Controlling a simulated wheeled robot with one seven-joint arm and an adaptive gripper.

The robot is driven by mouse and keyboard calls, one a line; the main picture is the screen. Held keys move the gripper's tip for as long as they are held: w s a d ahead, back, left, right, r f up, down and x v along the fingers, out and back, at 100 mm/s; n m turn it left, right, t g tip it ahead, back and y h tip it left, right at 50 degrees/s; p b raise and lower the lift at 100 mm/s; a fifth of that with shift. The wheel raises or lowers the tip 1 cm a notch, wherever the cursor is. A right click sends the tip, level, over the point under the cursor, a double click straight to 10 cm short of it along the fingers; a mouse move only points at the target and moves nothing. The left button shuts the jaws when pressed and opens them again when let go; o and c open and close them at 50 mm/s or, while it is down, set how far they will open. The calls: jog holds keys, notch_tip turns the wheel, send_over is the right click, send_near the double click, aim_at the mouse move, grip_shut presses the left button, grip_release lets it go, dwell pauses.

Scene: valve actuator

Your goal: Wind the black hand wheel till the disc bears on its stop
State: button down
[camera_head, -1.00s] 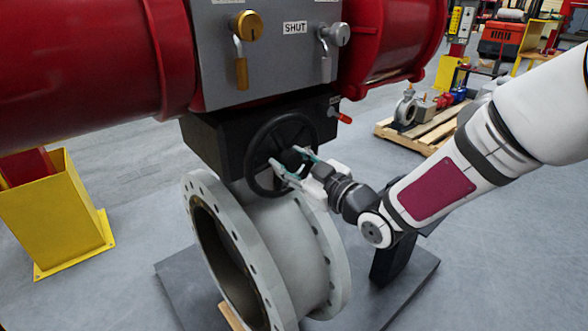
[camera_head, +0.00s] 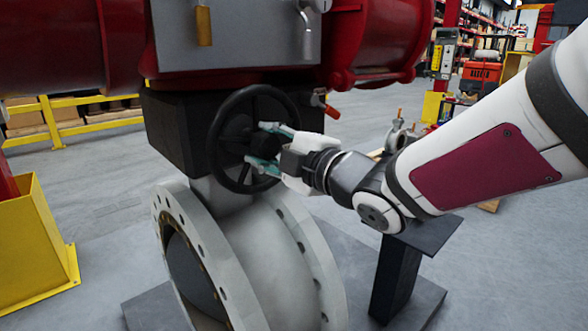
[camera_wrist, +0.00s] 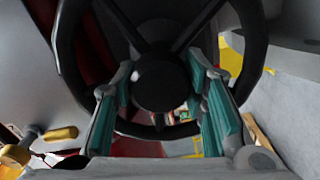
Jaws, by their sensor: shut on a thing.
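The black hand wheel (camera_head: 214,132) stands on the dark gearbox (camera_head: 178,135) above the pale flanged valve body (camera_head: 265,255). My gripper (camera_head: 265,147) reaches it from the right, its teal-padded fingers at the wheel's middle. In the wrist view, the fingers (camera_wrist: 168,105) lie one on each side of the round hub (camera_wrist: 158,86), with spokes and rim (camera_wrist: 66,40) around them. The gripper is shut on the hand wheel's hub. A dark grey face, which looks like the disc (camera_head: 188,275), shows inside the valve bore. Its stop cannot be made out.
A red-handled lever (camera_head: 326,107) sticks out close to the wheel's upper right. A dark pedestal (camera_head: 395,270) stands below my arm. The red actuator cylinders (camera_head: 380,40) hang above. A yellow post base (camera_head: 35,245) stands at left. Grey floor lies open between.

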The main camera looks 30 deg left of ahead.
jog(key=n+b, duration=0.1)
jog(key=b, duration=0.1)
jog(key=n+b, duration=0.2)
jog(key=b, duration=0.1)
jog(key=shift+f, duration=0.25)
jog(key=n+b, duration=0.3)
jog(key=b, duration=0.1)
jog(key=shift+r+n+b, duration=0.15)
jog(key=shift+n+b, duration=0.2)
jog(key=shift+n, duration=0.05)
jog(key=c, duration=1)
grip_release()
jog(key=shift+o, duration=0.2)
jog(key=shift+r, duration=0.1)
jog(key=v, duration=1.2)
